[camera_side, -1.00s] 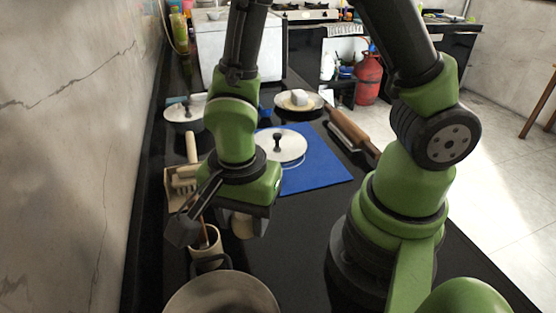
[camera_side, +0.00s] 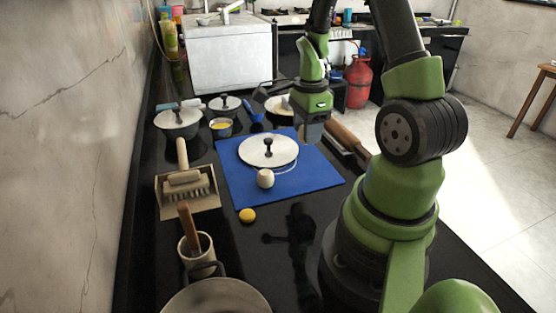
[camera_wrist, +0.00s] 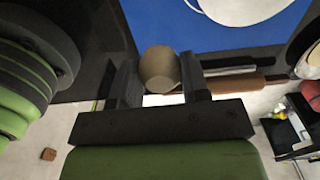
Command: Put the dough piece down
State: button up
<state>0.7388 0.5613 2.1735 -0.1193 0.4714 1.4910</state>
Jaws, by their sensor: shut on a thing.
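My gripper (camera_side: 312,136) is at the far right edge of the blue mat (camera_side: 305,180), in front of the pan at the back and beside the rolling pin. In the wrist view my gripper (camera_wrist: 158,80) is shut on a round beige dough piece (camera_wrist: 160,68), which sits between the two fingers. In the side view the held dough piece is hard to make out. A second cream ball (camera_side: 265,178) lies on the mat in front of a pale disc-shaped lid (camera_side: 262,150) with a dark knob. How high the gripper is above the surface I cannot tell.
A wooden rolling pin (camera_side: 350,138) lies along the mat's right side. A pan (camera_side: 272,104) and lidded pots stand behind. A brush and dustpan (camera_side: 190,195), a yellow ball (camera_side: 247,215) and a mug (camera_side: 197,248) are nearer. The mat's front right is clear.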

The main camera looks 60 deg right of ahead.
aim_at(305, 176)
notch_tip(305, 176, down, 10)
jog(key=shift+d+r, duration=0.1)
dwell(0.4)
jog(key=o, duration=0.7)
